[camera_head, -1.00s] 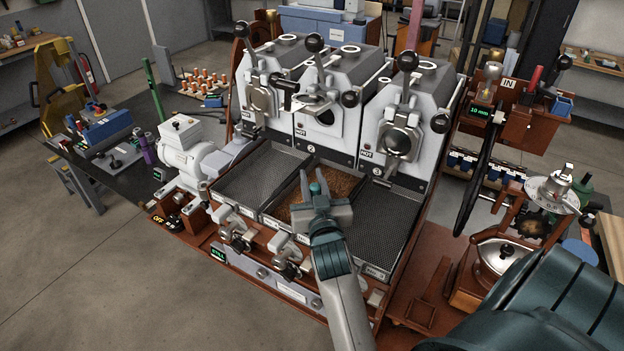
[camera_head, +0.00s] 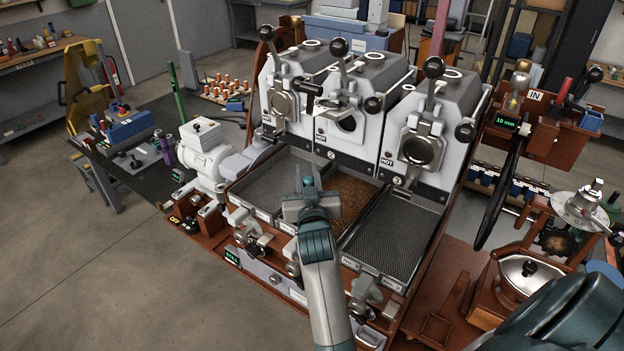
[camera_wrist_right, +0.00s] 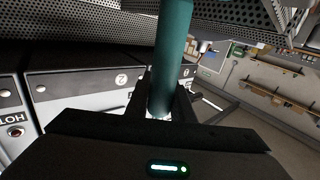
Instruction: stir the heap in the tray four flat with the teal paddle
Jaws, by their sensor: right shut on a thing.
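The brown heap (camera_head: 352,203) lies in the middle tray, between two mesh-bottomed trays. It looks spread low over the visible floor; my gripper hides its left part. My right gripper (camera_head: 308,190) is over the left side of this middle tray, near the divider to the left tray. It is shut on the teal paddle, whose teal handle (camera_wrist_right: 174,55) stands between the fingers in the right wrist view. The paddle's working end cannot be made out. No tray number four can be read. My left gripper is not in view.
The left tray (camera_head: 268,188) and right tray (camera_head: 405,238) look empty. Three grey roaster units marked HOT, one at right (camera_head: 425,125), stand directly behind the trays with protruding levers and black knobs. A black wheel (camera_head: 500,190) stands at the right.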

